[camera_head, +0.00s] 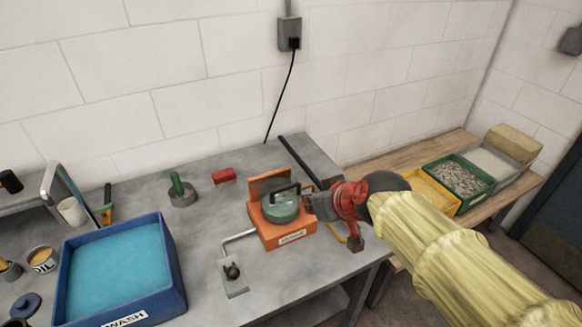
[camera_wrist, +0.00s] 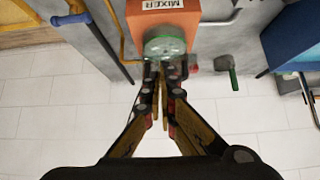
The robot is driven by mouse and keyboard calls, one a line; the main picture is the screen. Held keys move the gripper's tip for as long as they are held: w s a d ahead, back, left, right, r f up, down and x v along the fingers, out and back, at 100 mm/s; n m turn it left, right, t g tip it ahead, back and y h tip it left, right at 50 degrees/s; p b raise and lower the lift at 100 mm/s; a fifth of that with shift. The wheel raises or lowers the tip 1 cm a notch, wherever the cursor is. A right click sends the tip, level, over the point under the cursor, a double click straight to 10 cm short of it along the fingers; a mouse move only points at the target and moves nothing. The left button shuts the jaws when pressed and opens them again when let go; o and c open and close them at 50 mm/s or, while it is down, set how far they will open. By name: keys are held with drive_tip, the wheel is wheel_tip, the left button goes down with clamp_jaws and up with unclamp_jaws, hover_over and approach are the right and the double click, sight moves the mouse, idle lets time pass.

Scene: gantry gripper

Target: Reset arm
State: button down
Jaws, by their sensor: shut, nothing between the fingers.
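My arm, in a pale yellow sleeve, reaches in from the lower right of the head view. My gripper (camera_head: 312,203) is at the right side of an orange mixer box, close to its green round part (camera_head: 281,207) with a dark handle. In the wrist view my gripper (camera_wrist: 162,66) has its fingers together with nothing between them. The orange mixer (camera_wrist: 163,22) lies just beyond the fingertips there, with the green disc (camera_wrist: 165,46) at them. I cannot tell whether the fingertips touch the disc.
A blue wash tub (camera_head: 168,262) stands at the left. A grey switch box (camera_head: 233,276) is in front of the mixer (camera_head: 287,238). A green-handled weight (camera_head: 181,190) and red block (camera_head: 223,176) stand behind. Bins, including a green one (camera_head: 459,178), are on the right bench.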

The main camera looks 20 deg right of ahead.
drive_tip(key=s+d+f+m+g+h, duration=0.1)
drive_tip(key=s+m+g, duration=0.1)
drive_tip(key=s, duration=1.4)
drive_tip(key=shift+s+f+g+h, duration=0.2)
drive_tip(key=shift+f+g+h, duration=0.2)
drive_tip(key=shift+g, duration=0.2)
drive_tip(key=c, duration=2.5)
unclamp_jaws()
drive_tip(key=shift+r, duration=0.1)
drive_tip(key=shift+c, duration=0.2)
